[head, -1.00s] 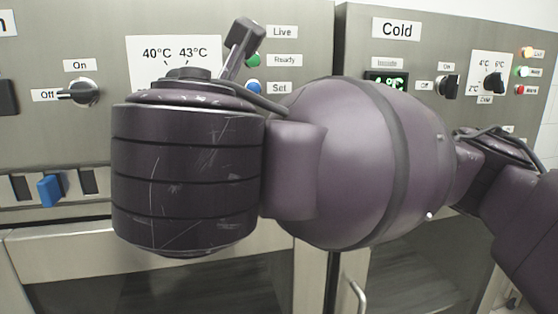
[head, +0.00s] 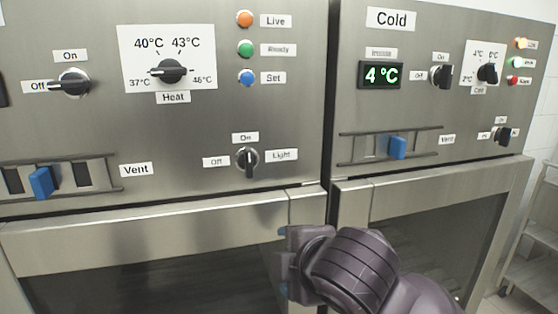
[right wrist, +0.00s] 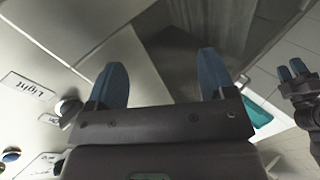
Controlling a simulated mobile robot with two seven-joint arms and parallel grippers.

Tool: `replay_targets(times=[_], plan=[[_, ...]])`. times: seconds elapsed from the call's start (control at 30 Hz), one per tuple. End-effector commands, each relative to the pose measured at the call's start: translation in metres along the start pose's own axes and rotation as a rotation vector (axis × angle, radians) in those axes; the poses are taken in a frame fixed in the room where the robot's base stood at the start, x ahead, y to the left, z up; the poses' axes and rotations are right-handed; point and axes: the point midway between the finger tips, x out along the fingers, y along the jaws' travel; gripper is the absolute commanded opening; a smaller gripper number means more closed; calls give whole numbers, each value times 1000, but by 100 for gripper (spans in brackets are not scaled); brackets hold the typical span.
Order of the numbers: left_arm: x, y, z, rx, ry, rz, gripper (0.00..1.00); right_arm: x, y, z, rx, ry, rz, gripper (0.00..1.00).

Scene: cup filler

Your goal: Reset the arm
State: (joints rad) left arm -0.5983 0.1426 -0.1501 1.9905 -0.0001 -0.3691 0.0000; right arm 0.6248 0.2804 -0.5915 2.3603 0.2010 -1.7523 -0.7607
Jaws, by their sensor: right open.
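My right arm comes in from the bottom right of the head view. Its gripper (head: 284,260) is in front of the oven doors, below the control panels, and points left. In the right wrist view the right gripper (right wrist: 163,80) has its two blue fingers wide apart with nothing between them. Another gripper with blue fingertips, apparently my left one (right wrist: 291,70), shows at the right edge of that view. Its fingers look close together, but whether they meet is unclear. My left arm is not in the head view.
The left panel has a heat knob (head: 170,72), a light knob (head: 247,160) and a blue vent slider (head: 41,183). The cold panel has a 4 °C display (head: 381,75) and another blue vent slider (head: 397,147). A metal rack (head: 530,245) stands at the right.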

Motion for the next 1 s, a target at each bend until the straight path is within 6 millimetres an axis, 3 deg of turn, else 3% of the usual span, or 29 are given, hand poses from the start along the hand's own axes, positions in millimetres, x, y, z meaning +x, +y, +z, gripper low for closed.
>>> replay_targets(times=[0.27,0.53,0.77,1.0], plan=[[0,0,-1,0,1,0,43,14,-69,59,411,-72,-98,77],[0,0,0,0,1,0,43,11,-145,115,791,-204,-164,77],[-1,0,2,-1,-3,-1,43,-8,-219,159,1091,-364,-198,77],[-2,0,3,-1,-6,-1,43,-42,-293,196,1356,-559,-203,77]])
